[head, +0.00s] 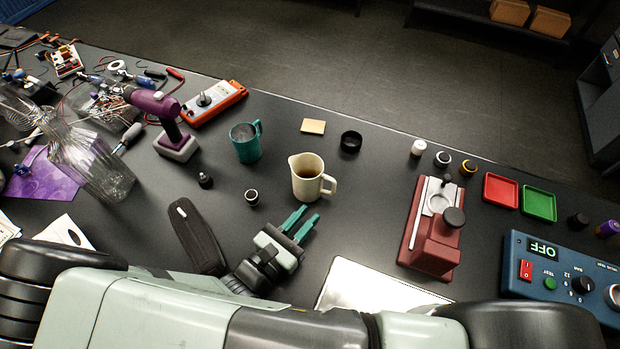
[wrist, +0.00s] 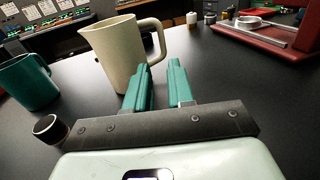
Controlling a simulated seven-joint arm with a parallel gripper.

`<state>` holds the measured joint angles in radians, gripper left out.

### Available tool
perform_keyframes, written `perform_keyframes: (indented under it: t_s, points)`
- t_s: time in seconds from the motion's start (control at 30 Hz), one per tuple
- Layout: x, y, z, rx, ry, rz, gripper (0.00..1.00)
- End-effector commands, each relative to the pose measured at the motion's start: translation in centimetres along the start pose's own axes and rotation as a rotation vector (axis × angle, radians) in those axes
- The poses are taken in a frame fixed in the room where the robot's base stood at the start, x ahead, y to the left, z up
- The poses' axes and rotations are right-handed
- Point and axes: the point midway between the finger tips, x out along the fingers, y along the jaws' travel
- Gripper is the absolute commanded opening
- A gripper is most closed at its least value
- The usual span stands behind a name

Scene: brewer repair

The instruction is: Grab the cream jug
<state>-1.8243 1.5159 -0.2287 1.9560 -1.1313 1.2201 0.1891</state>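The cream jug (head: 306,180) stands upright on the dark table, a little beyond my gripper in the head view. Its spout points to the upper left and its handle is on the right; some brown content shows inside. In the wrist view the jug (wrist: 117,58) stands ahead and left of centre, its handle on the right above my fingers. My gripper (head: 301,221) has two teal fingers, apart with nothing between them. In the wrist view the fingers of my gripper (wrist: 164,88) point toward the handle side of the jug. I cannot tell whether a finger touches the jug.
A teal mug (head: 246,143) and a small dark cylinder (head: 252,197) stand left of the jug. A black round cup (head: 351,141) and a tan block (head: 313,126) lie beyond it. A red fixture (head: 433,240) stands right. The table between jug and fixture is clear.

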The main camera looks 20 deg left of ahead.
Motion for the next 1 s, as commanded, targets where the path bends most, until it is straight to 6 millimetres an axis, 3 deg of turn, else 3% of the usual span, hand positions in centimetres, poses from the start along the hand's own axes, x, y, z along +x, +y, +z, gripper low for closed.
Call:
perform_keyframes:
  t_s: [0.1, 0.37, 0.6, 0.93, 1.0]
  points:
    - [2.0, -0.1, 0.0, -0.001, -0.001, -0.003, 0.23]
    - [4.2, -0.2, 0.1, -0.001, -0.001, -0.004, 0.23]
    - [7.7, -0.5, 0.1, 0.0, 0.0, -0.005, 0.23]
    - [8.5, -0.4, 0.1, 0.0, 0.002, -0.004, 0.23]
    - [8.5, -0.4, 0.1, 0.0, 0.002, -0.004, 0.13]
